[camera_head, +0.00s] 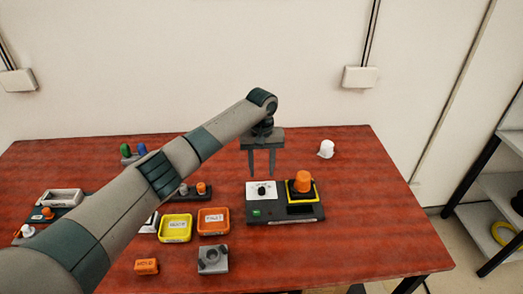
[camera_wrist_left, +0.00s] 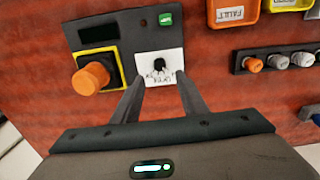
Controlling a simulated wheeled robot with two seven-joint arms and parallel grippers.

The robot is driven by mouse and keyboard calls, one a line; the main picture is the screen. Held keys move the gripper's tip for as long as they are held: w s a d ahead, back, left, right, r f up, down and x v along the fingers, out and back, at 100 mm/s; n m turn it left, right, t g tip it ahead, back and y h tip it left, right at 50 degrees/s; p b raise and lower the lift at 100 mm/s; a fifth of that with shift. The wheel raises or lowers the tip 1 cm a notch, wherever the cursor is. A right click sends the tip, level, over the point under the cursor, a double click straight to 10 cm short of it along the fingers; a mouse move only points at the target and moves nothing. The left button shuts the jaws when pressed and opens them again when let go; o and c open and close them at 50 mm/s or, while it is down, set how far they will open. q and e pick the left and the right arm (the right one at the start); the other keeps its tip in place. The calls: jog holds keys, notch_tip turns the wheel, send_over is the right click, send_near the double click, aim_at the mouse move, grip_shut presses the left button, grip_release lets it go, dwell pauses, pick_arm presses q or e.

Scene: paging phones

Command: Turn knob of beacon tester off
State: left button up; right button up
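The beacon tester (camera_head: 284,214) is a dark box on the red table, right of centre in the head view. It carries a white plate with a small black knob (camera_head: 262,190), a green label and an orange beacon (camera_head: 303,182) in a yellow-edged socket. In the left wrist view the black knob (camera_wrist_left: 159,64) shows on its white plate, just beyond the fingertips. My left gripper (camera_head: 262,174) points down above and behind the knob, fingers apart and empty. In the wrist view its fingers (camera_wrist_left: 163,82) straddle the lower part of the plate.
A yellow tray (camera_head: 175,239) and an orange tray (camera_head: 213,233) lie left of the tester. A grey block (camera_head: 213,260) and an orange block (camera_head: 147,266) lie in front. A white object (camera_head: 326,149) stands behind right. The table's right side is clear.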

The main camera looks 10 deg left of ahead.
pick_arm(q)
notch_tip(320, 180, up, 9)
jog(key=b, duration=0.2)
jog(key=shift+r, duration=0.1)
dwell(0.5)
